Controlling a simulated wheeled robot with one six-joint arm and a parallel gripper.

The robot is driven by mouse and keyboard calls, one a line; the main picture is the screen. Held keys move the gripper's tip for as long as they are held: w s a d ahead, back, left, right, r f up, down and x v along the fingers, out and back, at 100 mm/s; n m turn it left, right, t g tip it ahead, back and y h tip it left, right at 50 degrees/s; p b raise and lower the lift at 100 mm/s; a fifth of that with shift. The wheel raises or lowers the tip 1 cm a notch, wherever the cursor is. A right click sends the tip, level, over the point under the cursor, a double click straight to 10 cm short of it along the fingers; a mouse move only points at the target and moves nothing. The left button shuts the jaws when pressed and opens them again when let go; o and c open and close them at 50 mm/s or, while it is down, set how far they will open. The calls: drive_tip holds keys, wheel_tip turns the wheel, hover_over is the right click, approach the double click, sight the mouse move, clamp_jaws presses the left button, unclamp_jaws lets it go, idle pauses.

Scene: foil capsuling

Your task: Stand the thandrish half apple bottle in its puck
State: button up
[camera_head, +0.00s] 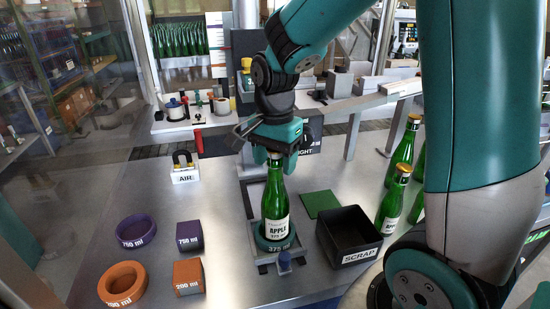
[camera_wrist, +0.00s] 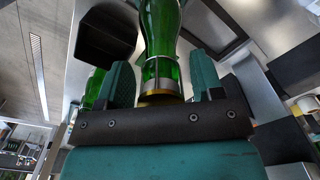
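The green half bottle (camera_head: 275,205), labelled APPLE 375 ml, stands upright in the green ring-shaped 375 ml puck (camera_head: 262,240) on the metal fixture. Its base is hidden inside the puck. My gripper (camera_head: 275,160) is over the bottle from above, with one finger on each side of its neck. In the wrist view the bottle (camera_wrist: 161,35) rises between the two fingers of my gripper (camera_wrist: 163,80). A narrow gap shows beside the neck, so the fingers look open around it rather than clamped.
A purple 750 ml puck (camera_head: 136,231) and an orange 200 ml puck (camera_head: 122,284) lie at left beside matching blocks. The black SCRAP bin (camera_head: 348,236) is just right of the fixture. Several other bottles (camera_head: 392,203) stand further right.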

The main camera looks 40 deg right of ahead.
wheel_tip(320, 180, up, 12)
drive_tip(key=shift+r+b, duration=0.15)
drive_tip(key=shift+b, duration=0.55)
drive_tip(key=s+a+f+n+y, duration=0.2)
drive_tip(key=s+a+f+n, duration=0.2)
drive_tip(key=s+a+n, duration=0.4)
drive_tip(key=s+a+f+n+y, duration=0.2)
drive_tip(key=s+a+n, duration=0.6)
drive_tip(key=n, duration=0.4)
drive_tip(key=shift+s+f+n, duration=0.4)
drive_tip(key=shift+s+f, duration=0.05)
drive_tip(key=shift+f, duration=0.45)
